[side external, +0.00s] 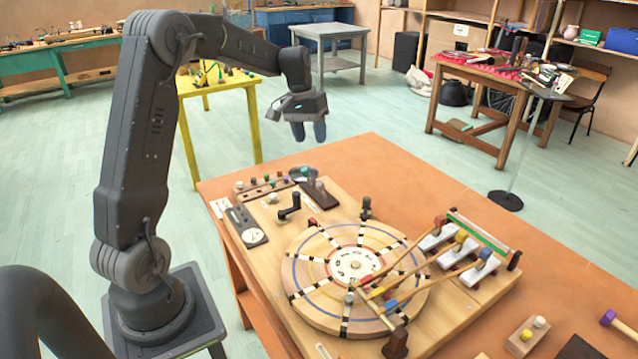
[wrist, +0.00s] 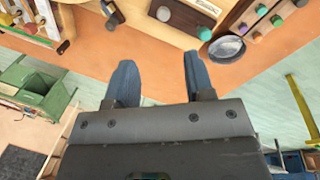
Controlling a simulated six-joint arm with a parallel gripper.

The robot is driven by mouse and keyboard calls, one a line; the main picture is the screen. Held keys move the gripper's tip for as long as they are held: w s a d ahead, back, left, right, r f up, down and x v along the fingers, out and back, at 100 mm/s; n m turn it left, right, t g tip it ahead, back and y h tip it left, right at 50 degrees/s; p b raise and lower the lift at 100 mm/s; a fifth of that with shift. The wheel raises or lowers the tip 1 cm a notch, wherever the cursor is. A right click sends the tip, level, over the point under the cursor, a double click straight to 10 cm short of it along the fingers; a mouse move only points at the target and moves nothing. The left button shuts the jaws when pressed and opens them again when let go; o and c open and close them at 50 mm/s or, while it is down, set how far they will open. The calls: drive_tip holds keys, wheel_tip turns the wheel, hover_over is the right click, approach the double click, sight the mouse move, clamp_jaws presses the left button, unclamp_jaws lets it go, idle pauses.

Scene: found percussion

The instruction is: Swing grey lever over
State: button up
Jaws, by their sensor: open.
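A small lever with a grey knob (side external: 320,186) stands on a dark brown base (side external: 323,200) at the back of the wooden board. My gripper (side external: 309,137) is raised above and behind the table's back edge, pointing down, apart from the lever. In the wrist view my gripper (wrist: 160,76) shows two blue-grey fingers spread apart with nothing between them.
A round wooden disc (side external: 310,300) with several mallets beside it fills the board's middle. The orange table (side external: 370,160) is bare at the back right.

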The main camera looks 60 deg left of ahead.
sight(319, 182)
drive_tip(key=f, duration=0.4)
drive_tip(key=w+d+f, duration=0.1)
drive_tip(key=f, duration=0.9)
drive_tip(key=shift+w+d, duration=0.3)
drive_tip(key=shift+c, duration=0.2)
clamp_jaws()
